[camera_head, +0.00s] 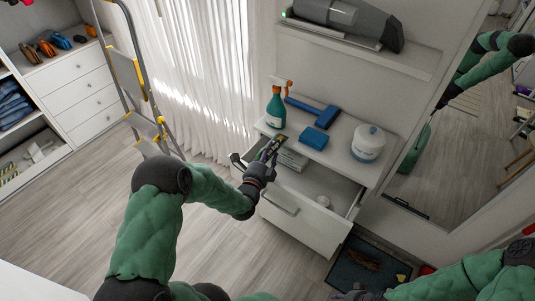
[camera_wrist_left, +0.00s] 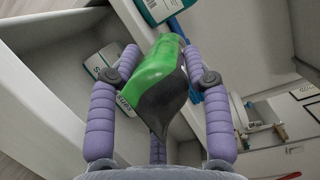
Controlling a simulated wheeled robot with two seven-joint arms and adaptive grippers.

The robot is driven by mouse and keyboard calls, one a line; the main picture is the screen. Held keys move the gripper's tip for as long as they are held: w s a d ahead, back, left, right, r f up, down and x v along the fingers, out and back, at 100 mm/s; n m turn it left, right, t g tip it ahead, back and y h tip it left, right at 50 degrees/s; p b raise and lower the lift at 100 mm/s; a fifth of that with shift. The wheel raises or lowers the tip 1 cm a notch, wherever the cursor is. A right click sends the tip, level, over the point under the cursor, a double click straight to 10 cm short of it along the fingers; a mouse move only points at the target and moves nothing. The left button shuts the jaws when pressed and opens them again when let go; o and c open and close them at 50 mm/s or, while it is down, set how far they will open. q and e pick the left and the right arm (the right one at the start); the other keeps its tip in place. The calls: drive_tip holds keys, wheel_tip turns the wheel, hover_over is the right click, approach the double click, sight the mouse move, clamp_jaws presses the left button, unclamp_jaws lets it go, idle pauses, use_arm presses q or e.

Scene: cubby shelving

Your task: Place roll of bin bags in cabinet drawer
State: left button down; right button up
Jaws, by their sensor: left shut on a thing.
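My left gripper (camera_head: 267,152) is shut on the roll of bin bags, a green and black bundle (camera_wrist_left: 158,80) that shows between the fingers in the left wrist view. The gripper is over the left part of the pulled-out cabinet drawer (camera_head: 298,222).
The cabinet top (camera_head: 345,150) above the drawer bears a green spray bottle (camera_head: 276,108), a blue brush-like tool (camera_head: 310,108), a blue box (camera_head: 314,138) and a white canister (camera_head: 368,143). A stepladder (camera_head: 140,85) stands at the left. A mirror (camera_head: 440,165) is at the right.

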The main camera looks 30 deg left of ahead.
use_arm(q)
drive_tip(key=shift+f+b, duration=0.6)
drive_tip(key=c, duration=0.6)
unclamp_jaws()
drive_tip(key=shift+o, duration=0.2)
drive_tip(key=shift+r, duration=0.15)
drive_tip(key=shift+r+p, duration=0.2)
drive_tip(key=shift+p, duration=0.2)
drive_tip(key=shift+s+r+p, duration=0.4)
drive_tip(key=shift+s+p, duration=0.15)
drive_tip(key=shift+p, duration=0.1)
drive_tip(key=p+v, duration=0.2)
drive_tip(key=v, duration=0.9)
drive_tip(key=shift+f, duration=0.15)
